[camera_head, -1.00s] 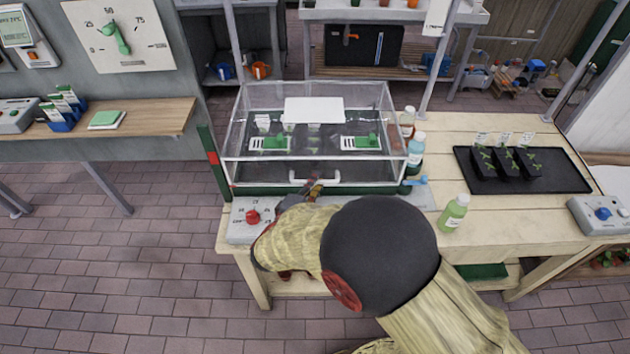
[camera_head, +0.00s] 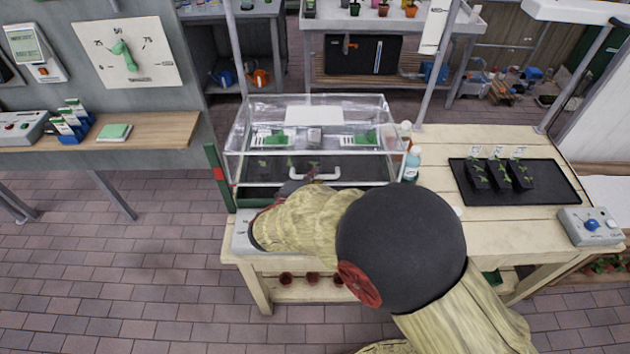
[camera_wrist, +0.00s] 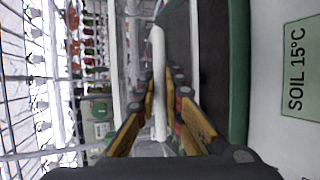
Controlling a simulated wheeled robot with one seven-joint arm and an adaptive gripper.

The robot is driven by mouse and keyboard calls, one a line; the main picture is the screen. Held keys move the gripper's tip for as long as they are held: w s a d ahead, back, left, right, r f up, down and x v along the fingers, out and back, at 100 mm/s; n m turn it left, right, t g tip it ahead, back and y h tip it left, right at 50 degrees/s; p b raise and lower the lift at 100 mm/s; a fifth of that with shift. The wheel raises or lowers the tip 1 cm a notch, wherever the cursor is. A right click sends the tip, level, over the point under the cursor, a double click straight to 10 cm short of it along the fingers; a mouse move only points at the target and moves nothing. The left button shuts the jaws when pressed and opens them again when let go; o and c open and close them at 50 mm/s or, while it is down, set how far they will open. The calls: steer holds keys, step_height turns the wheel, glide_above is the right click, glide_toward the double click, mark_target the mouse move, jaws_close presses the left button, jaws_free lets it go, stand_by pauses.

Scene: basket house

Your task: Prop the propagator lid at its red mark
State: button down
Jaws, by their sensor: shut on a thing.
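The propagator's clear lid (camera_head: 240,152) has a white front handle (camera_head: 316,174) and a white panel on top. Its front is lifted above the dark tray in the green-edged base (camera_head: 243,196). A green upright (camera_head: 211,155) at the left front corner carries the red mark (camera_head: 218,174). The lid's lower front edge appears near the mark's height, but I cannot tell if they line up. My gripper (camera_wrist: 160,88) is shut on the white handle (camera_wrist: 157,60), which runs between its fingers in the wrist view. In the head view my arm hides most of the gripper and the base's front.
A black tray (camera_head: 556,194) with seedling pots stands right on the wooden bench (camera_head: 440,150). Bottles (camera_head: 412,164) stand close to the propagator's right side. A grey box with a blue knob (camera_head: 590,226) is at the right end. A shelf (camera_head: 165,132) is at left.

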steer(key=shift+g, duration=0.3)
steer(key=w+r, duration=0.1)
steer(key=r, duration=0.1)
steer(key=w+r+p, duration=0.1)
steer(key=r, duration=0.1)
steer(key=w+r+p, duration=0.1)
steer(key=r, duration=0.2)
steer(key=shift+w+d, duration=0.1)
steer(key=c, duration=2.2)
jaws_free()
steer(key=shift+o, duration=0.2)
steer(key=v, duration=1.2)
